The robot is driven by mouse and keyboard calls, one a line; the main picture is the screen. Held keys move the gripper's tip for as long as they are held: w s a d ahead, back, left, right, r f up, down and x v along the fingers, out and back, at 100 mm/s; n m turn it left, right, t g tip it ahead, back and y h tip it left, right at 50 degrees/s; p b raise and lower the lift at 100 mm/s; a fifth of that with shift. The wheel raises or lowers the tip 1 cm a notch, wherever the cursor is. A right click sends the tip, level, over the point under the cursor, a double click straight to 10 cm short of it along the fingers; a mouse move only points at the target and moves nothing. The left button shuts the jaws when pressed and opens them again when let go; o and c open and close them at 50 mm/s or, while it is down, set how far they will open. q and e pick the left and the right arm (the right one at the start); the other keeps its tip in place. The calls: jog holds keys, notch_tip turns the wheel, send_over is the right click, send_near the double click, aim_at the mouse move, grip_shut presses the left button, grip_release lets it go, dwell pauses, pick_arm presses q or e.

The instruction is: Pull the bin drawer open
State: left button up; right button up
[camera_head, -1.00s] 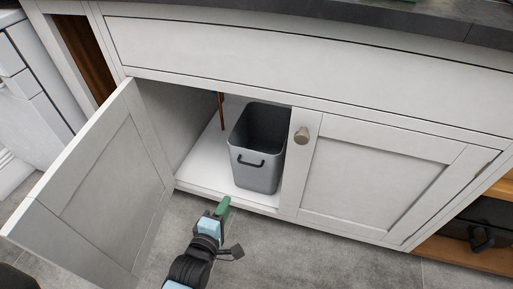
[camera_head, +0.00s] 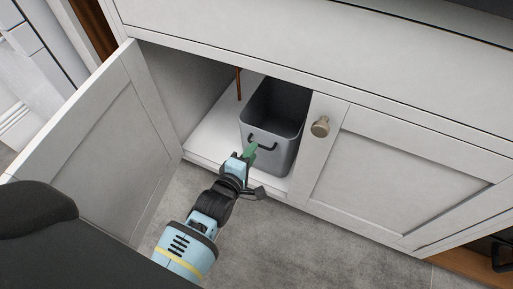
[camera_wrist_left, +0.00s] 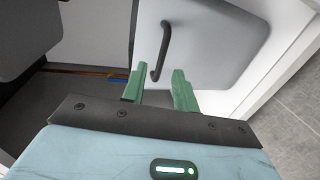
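The grey bin (camera_head: 272,115) stands on the white cabinet floor behind the open left door. Its dark bar handle (camera_head: 265,145) is on the front face. In the left wrist view the handle (camera_wrist_left: 161,52) runs upright in the picture, on the pale bin front (camera_wrist_left: 205,45). My left gripper (camera_head: 252,150) reaches in from below and is close to the handle. In the wrist view its green fingers (camera_wrist_left: 158,88) are apart, with the handle's near end between or just beyond their tips. I cannot tell whether they touch it. My right gripper is not in view.
The open cabinet door (camera_head: 90,150) stands to the left of my left arm. A thin copper-coloured pipe (camera_head: 238,84) rises behind the bin's left side. Grey floor lies in front.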

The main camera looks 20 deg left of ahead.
pick_arm(q)
jog(key=shift+b+x, duration=0.55)
jog(key=shift+x, duration=1.25)
grip_shut()
